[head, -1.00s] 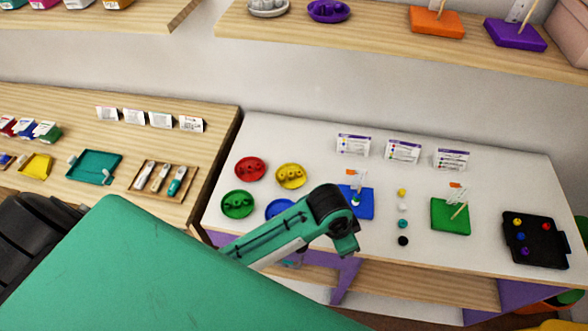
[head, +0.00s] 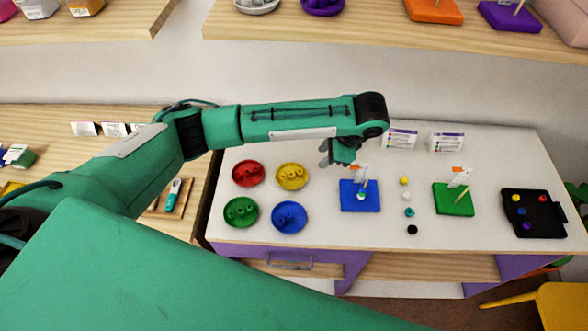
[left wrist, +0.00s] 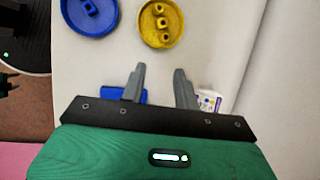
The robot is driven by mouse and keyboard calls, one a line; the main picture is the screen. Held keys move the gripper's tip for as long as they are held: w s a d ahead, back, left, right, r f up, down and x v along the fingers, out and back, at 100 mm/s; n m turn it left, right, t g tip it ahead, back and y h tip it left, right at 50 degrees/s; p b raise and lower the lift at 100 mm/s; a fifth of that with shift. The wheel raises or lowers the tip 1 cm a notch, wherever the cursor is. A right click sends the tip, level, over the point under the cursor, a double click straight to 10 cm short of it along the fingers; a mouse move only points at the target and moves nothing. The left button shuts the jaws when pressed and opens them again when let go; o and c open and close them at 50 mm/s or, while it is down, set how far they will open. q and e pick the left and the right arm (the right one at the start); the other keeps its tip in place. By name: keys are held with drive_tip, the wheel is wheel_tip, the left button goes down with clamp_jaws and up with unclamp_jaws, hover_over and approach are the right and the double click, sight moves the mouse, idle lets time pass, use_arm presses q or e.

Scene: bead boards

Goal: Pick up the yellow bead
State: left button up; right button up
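A small yellow bead (head: 404,180) lies at the far end of a short row of loose beads on the white table. The row stands between the blue board (head: 348,203) and the green board (head: 445,205). Another yellow bead (head: 516,197) sits in the black tray (head: 545,229). My left gripper (head: 334,153) hangs above the table, behind the blue board and to the left of the bead row. Its two fingers are apart and empty in the left wrist view (left wrist: 159,68). My right gripper is not in view.
White (head: 406,196), teal (head: 409,212) and black (head: 412,230) beads follow in the row. Red (head: 247,174), yellow (head: 292,177), green (head: 240,212) and blue (head: 289,217) dishes stand at left. Upright cards (head: 447,142) stand along the back. A shelf (head: 300,32) overhangs the back.

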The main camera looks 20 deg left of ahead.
use_arm(q)
approach(301, 172)
drive_tip(key=x, duration=0.3)
drive_tip(key=shift+s, duration=0.1)
drive_tip(key=shift+a+f+p, duration=0.3)
drive_tip(key=shift+f+p, duration=0.2)
drive_tip(key=p+x, duration=0.1)
drive_tip(key=x, duration=0.3)
drive_tip(key=shift+a, duration=0.1)
drive_tip(key=shift+f, duration=0.1)
drive_tip(key=shift+c, duration=0.4)
